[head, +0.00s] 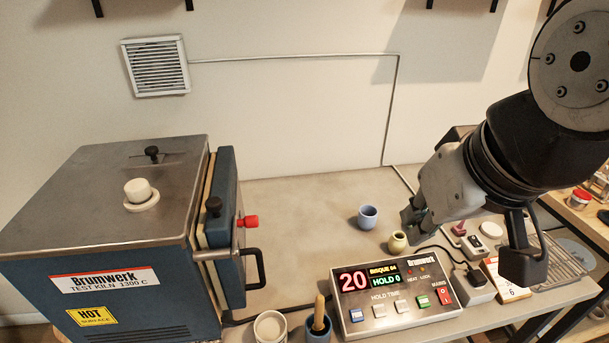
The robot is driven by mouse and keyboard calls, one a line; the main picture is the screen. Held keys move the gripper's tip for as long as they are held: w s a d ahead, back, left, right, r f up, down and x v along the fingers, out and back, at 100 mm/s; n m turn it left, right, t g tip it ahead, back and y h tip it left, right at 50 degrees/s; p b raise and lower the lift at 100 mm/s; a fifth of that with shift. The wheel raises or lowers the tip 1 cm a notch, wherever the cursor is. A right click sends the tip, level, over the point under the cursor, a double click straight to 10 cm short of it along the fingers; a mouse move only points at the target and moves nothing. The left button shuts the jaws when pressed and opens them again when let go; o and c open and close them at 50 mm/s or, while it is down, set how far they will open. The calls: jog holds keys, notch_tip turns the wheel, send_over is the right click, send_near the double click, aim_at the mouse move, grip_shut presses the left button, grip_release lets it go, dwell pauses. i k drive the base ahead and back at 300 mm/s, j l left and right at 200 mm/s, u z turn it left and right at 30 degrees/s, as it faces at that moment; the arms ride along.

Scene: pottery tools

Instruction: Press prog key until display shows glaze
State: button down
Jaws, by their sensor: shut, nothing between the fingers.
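The controller box (395,318) labelled Brumwerk stands on the grey bench. Its display (372,277) shows a red 20, a yellow line reading BISQUE 04 and a green line reading HOLD 0. A blue key (356,314), which looks like the prog key, is at the panel's lower left; its lettering is too small to be sure. Two pale keys (391,308), a green key (423,300) and a red mains switch (445,296) follow to its right. My gripper (409,220) is shut and empty, behind the controller in the picture and apart from its keys.
The blue kiln (130,260) stands at left with a HOT label. A blue cup (368,216) and a small yellowish pot (398,242) stand near my gripper. A white cup (270,327) and a blue pot (318,330) stand left of the controller. The middle bench is clear.

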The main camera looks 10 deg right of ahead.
aim_at(357, 315)
jog(key=k+j+z, duration=0.6)
jog(key=k+z, duration=0.15)
jog(key=k, duration=0.15)
jog(key=k+j+z, duration=0.1)
jog(key=k+z, duration=0.3)
jog(key=k, duration=0.1)
